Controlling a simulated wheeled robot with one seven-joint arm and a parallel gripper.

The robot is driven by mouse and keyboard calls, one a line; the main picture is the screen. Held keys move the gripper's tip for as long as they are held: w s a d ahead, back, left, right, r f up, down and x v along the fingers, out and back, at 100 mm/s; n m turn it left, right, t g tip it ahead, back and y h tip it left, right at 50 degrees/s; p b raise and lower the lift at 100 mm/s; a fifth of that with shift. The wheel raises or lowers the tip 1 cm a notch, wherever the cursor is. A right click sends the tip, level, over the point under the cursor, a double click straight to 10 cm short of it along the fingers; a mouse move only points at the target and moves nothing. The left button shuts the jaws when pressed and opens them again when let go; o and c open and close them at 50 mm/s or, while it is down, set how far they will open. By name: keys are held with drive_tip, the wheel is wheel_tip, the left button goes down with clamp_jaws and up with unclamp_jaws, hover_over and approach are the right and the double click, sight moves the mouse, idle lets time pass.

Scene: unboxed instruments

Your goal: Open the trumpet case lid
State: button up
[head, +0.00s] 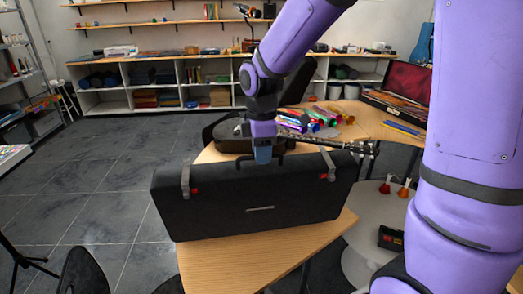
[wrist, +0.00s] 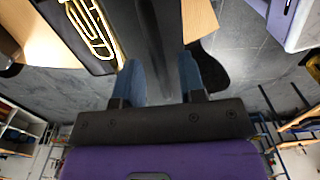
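The black trumpet case (head: 225,215) rests on a wooden table. Its broad black lid panel stands upright, with two grey strap latches with red parts near its top edge. In the wrist view the lid (wrist: 158,30) is a dark band running down toward the space between my fingers. The gold trumpet (wrist: 92,30) shows in the case body to the left, so the case is open. In the head view the lid hides the trumpet. My gripper (head: 263,155) is at the lid's top edge near the middle. Its blue fingers (wrist: 160,80) are apart; contact with the lid cannot be told.
Behind the lid are another dark case (head: 225,132), a dark wind instrument (head: 335,142) and several coloured tubes (head: 318,115). An open case (head: 400,90) lies at the back right. A round white table (head: 370,235) stands at the right. Grey floor is free at the left.

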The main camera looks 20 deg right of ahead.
clamp_jaws()
drive_tip(key=w+d+r+g, duration=0.1)
drive_tip(key=w, duration=0.5)
drive_tip(key=shift+d, duration=0.2)
drive_tip(key=shift+w, duration=0.1)
drive_tip(key=shift+o, duration=0.7)
unclamp_jaws()
drive_tip(key=shift+r, duration=0.1)
wheel_tip(320, 180, up, 11)
drive_tip(key=w, duration=0.1)
drive_tip(key=shift+d+f, duration=0.15)
drive_tip(key=shift+f, duration=0.05)
